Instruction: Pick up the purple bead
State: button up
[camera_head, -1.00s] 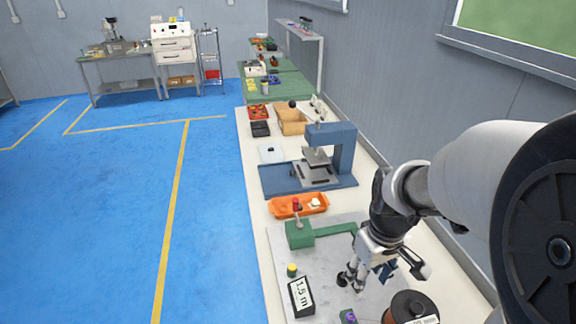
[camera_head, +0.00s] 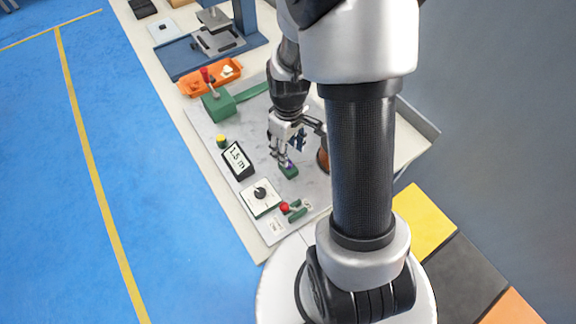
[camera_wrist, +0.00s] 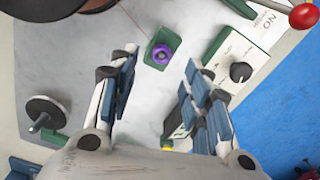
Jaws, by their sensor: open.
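The purple bead (camera_wrist: 162,54) is a small ring seated on a green block (camera_wrist: 168,36) in the wrist view. In the head view the green block (camera_head: 289,172) shows on the grey plate, with the bead mostly hidden by my fingers. My gripper (camera_wrist: 160,72) is open, its two blue-padded fingers apart. The bead lies between the finger lines, just beyond the tips in the picture. In the head view my gripper (camera_head: 283,160) hangs over the plate beside the block. Nothing is held.
A display reading 1.5 m (camera_head: 237,160), a dial box (camera_head: 261,196) and a red-knobbed lever (camera_head: 285,207) stand near the block. A copper spool (camera_head: 322,160) is on the other side. An orange tray (camera_head: 209,77) lies farther back. A thin wire runs near the bead.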

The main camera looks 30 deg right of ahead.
notch_tip(320, 180, down, 6)
jog(key=b, duration=0.2)
jog(key=shift+a+r+b, duration=0.15)
jog(key=shift+b, duration=0.2)
jog(key=shift+r, duration=0.1)
jog(key=c, duration=0.7)
